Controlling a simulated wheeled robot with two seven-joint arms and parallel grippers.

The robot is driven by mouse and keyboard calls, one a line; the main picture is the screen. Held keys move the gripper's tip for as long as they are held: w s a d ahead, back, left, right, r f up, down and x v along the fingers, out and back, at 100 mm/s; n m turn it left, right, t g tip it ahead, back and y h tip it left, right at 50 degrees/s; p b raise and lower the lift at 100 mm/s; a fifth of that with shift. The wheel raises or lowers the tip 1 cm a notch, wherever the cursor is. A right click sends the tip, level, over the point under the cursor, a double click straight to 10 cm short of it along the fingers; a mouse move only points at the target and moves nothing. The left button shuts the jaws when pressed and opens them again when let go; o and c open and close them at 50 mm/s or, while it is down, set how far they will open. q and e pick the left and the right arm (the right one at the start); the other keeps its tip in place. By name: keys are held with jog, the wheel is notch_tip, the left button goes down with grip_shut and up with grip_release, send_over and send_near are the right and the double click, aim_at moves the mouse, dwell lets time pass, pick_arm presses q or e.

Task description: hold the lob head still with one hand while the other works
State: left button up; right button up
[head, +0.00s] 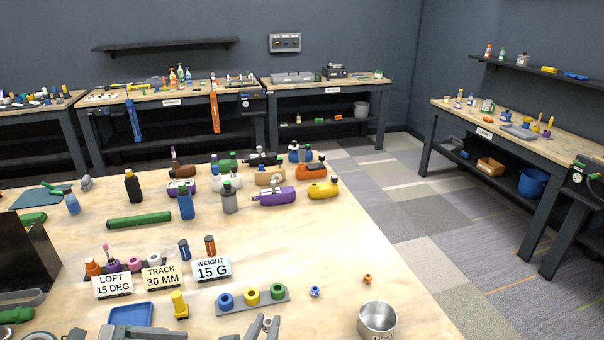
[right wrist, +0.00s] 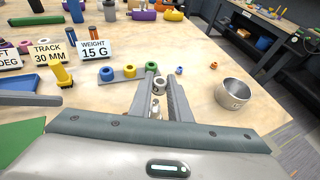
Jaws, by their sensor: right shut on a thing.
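My right gripper (head: 264,327) is at the bottom middle of the head view. In the right wrist view its fingers (right wrist: 158,84) are shut on a small pale, ring-topped piece (right wrist: 159,87), mostly hidden between them. Several coloured club heads stand at the back of the table, among them a purple one (head: 273,196), a yellow one (head: 323,189) and an orange one (head: 309,171). I cannot tell which is the lob head. A grey part (head: 135,333) at the bottom edge may be my left gripper; its jaws cannot be made out.
Signs read loft 15 deg (head: 113,286), track 30 mm (head: 160,277) and weight 15 g (head: 211,270). A rack (head: 237,301) holds blue, yellow and green rings. A metal cup (head: 377,322) stands at right. A blue tray (head: 131,313) lies front left. The table's middle right is clear.

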pick_arm(q)
jog(key=shift+v, duration=2.75)
jog(key=shift+s, duration=0.1)
